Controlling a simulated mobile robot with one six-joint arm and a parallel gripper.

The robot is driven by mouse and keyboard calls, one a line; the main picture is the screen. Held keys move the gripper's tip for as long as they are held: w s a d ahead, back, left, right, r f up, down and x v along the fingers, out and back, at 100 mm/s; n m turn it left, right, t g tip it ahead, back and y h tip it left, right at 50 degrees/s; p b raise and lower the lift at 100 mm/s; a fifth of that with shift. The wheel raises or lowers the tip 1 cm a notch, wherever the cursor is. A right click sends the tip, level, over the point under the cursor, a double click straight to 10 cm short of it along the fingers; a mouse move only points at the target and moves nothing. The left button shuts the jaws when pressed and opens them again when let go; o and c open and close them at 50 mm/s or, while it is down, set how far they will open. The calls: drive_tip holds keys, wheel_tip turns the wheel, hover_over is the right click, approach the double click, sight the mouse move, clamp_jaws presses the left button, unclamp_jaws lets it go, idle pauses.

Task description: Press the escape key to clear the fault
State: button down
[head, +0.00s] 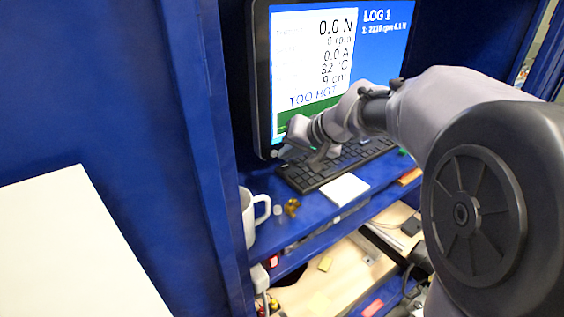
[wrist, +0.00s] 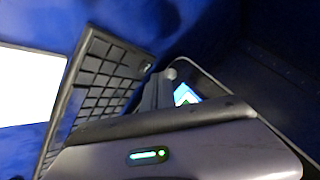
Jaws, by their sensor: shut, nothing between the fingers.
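The black keyboard (head: 328,170) lies on the blue shelf below the monitor. My arm covers part of its back left side, so I cannot make out the escape key. In the wrist view the keyboard (wrist: 102,80) stands tilted at the left, beside my gripper. My gripper (head: 283,153) is shut and empty, above the left end of the keyboard and in front of the monitor's lower left corner. In the wrist view the gripper (wrist: 170,78) points toward the monitor's lower edge. I cannot tell whether it touches a key. The monitor (head: 312,60) shows "TOO HOT" and "LOG 1".
A white pad (head: 345,190) lies in front of the keyboard. A white mug (head: 250,215) and a small brass part (head: 292,207) stand at the shelf's left. A blue upright wall is close on the left. A lower shelf holds a wooden board (head: 325,285) and loose items.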

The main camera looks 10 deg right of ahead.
idle(0.5)
drive_tip(key=shift+f+b, duration=0.45)
drive_tip(key=shift+b, duration=0.25)
drive_tip(key=shift+f+b, duration=0.35)
drive_tip(key=shift+b, duration=0.15)
idle(0.3)
drive_tip(key=shift+r, duration=0.1)
drive_tip(key=shift+r+p, duration=0.45)
drive_tip(key=shift+r, duration=0.25)
wheel_tip(320, 180, up, 5)
drive_tip(key=p, duration=0.3)
drive_tip(key=shift+r, duration=0.1)
idle(0.4)
